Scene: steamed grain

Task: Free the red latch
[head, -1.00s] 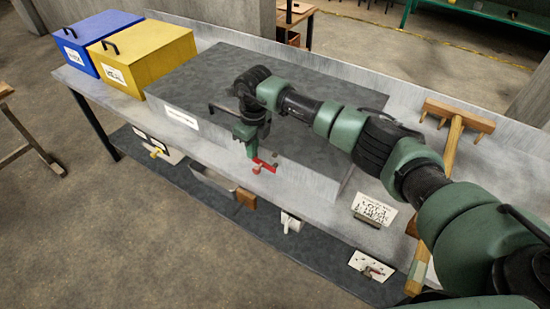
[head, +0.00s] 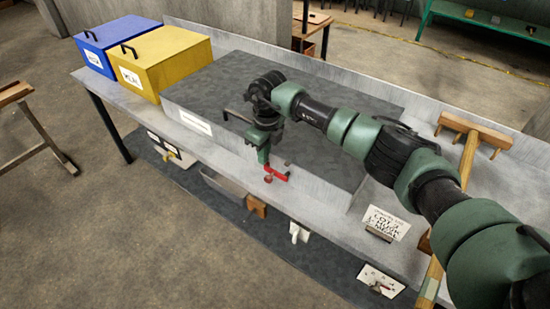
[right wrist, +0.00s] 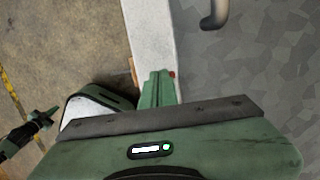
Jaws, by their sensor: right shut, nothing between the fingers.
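The large grey box (head: 330,110) stands on the bench with a bent black handle (head: 236,117) on its front top edge. The red latch (head: 276,174) sits low at its front, sticking out over the bench. My right gripper (head: 263,159) is shut and empty, pointing down just above the latch's left end; whether it touches is unclear. In the right wrist view its green fingers (right wrist: 158,88) are together, with only a speck of red (right wrist: 172,74) beside them. What looks like my left gripper (right wrist: 45,114) shows at that view's left edge, too small to read.
A yellow box (head: 165,62) and a blue box (head: 115,40) stand left on the bench. A wooden rake (head: 470,130) and a written card (head: 384,222) are at right.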

